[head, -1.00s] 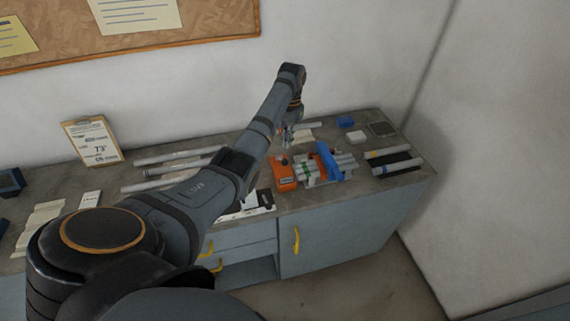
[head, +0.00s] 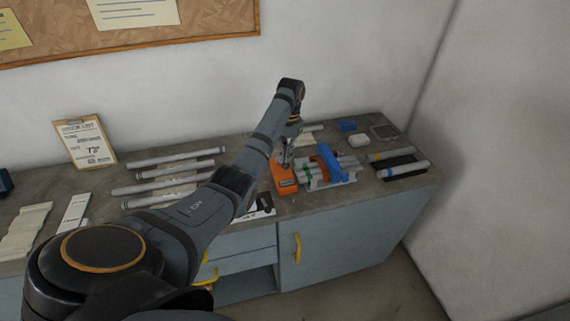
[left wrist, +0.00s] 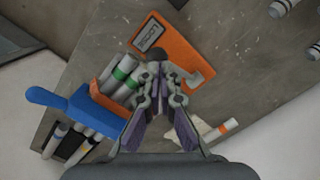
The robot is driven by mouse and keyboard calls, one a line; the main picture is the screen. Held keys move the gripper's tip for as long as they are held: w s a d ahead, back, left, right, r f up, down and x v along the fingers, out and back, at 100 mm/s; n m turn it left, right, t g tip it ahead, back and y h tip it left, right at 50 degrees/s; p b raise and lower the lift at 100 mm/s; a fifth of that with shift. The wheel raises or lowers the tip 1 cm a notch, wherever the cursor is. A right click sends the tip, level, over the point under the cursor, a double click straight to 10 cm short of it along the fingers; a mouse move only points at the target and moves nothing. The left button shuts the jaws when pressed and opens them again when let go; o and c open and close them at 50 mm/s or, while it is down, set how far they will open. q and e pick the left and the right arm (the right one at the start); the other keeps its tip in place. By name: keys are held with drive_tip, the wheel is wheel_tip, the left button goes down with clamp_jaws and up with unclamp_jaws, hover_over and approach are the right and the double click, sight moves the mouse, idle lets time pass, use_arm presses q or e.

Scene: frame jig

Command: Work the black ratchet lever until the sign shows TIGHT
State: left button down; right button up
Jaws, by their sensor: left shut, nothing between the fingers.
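An orange unit (head: 284,181) with a small dark-framed sign window (left wrist: 150,34) sits on the bench beside a jig with a blue clamp (head: 327,160). The sign's text is too small to read. My left gripper (head: 286,160) is over the orange unit, pointing down. In the left wrist view its fingers (left wrist: 160,72) are together, with nothing seen between them, and their tips overlap the orange unit's edge. I cannot tell whether the fingertips touch the unit. My right gripper is out of view.
White tubes with green bands (left wrist: 122,75) lie in the jig under the blue clamp. More tubes (head: 393,163) lie on a dark mat at the right, and several (head: 175,157) lie left of my arm. A clipboard (head: 85,142) leans on the wall. The bench's front edge is close.

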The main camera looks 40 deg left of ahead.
use_arm(q)
wheel_tip(320, 180, down, 4)
drive_tip(key=w+b, duration=0.2)
drive_tip(key=shift+w+a+r+b, duration=0.1)
drive_tip(key=shift+w+r+b, duration=0.25)
drive_tip(key=shift+r+b, duration=0.05)
drive_tip(key=shift+w+r, duration=0.15)
drive_tip(key=shift+w, duration=0.05)
drive_tip(key=shift+r, duration=0.1)
drive_tip(key=shift+r, duration=0.3)
wheel_tip(320, 180, up, 11)
drive_tip(key=w, duration=0.1)
drive_tip(key=shift+w, duration=0.15)
drive_tip(key=shift+r, duration=0.15)
idle(0.5)
